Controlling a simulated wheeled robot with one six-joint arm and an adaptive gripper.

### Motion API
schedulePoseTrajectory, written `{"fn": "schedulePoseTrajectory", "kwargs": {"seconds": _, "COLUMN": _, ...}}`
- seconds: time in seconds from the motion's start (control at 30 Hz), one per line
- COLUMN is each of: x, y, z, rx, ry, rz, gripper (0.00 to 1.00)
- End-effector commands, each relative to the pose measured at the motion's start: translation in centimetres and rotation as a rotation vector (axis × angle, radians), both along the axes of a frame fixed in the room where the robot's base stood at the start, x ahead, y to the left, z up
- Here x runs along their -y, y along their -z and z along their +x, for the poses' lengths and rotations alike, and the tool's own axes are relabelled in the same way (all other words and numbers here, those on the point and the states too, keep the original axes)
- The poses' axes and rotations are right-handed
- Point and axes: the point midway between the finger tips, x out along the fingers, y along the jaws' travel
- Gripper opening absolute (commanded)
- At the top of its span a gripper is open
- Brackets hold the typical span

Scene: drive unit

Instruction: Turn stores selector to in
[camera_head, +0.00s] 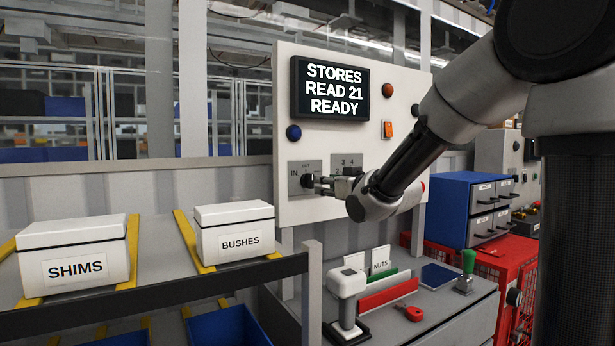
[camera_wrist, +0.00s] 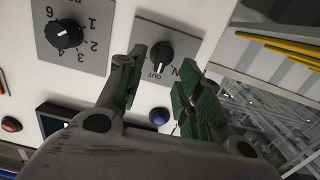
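The stores selector is a black knob (camera_wrist: 160,53) on a grey plate marked IN and OUT. In the wrist view its pale pointer line seems to face the OUT mark. In the head view the grey selector plate (camera_head: 299,165) is at the lower left of the white panel, its knob partly hidden by my fingers. My gripper (camera_head: 321,183) is right at the knob. In the wrist view my gripper (camera_wrist: 163,62) is open, with one green-padded finger on each side of the knob. Gaps show between pads and knob, and I see no clear contact.
A second rotary knob (camera_wrist: 64,34) with numbered positions is beside the selector. The display (camera_head: 331,88) reads STORES READ 21 READY. A blue button (camera_head: 293,132) is above the selector. Boxes marked SHIMS (camera_head: 73,252) and BUSHES (camera_head: 234,231) stand on a rack at left.

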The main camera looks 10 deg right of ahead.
Motion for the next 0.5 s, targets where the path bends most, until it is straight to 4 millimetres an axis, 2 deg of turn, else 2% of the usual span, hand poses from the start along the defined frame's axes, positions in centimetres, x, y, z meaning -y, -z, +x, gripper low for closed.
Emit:
{"fn": "schedulePoseTrajectory", "kwargs": {"seconds": 0.1, "x": -0.3, "y": -1.3, "z": 0.0, "rx": 0.048, "ry": -0.011, "rz": 0.025, "gripper": 0.36}}
{"fn": "schedulePoseTrajectory", "kwargs": {"seconds": 0.23, "x": -0.7, "y": -1.6, "z": 0.9, "rx": 0.059, "ry": -0.015, "rz": 0.038, "gripper": 0.36}}
{"fn": "schedulePoseTrajectory", "kwargs": {"seconds": 0.5, "x": -2.1, "y": -1.5, "z": 5.2, "rx": 0.058, "ry": -0.015, "rz": 0.037, "gripper": 0.36}}
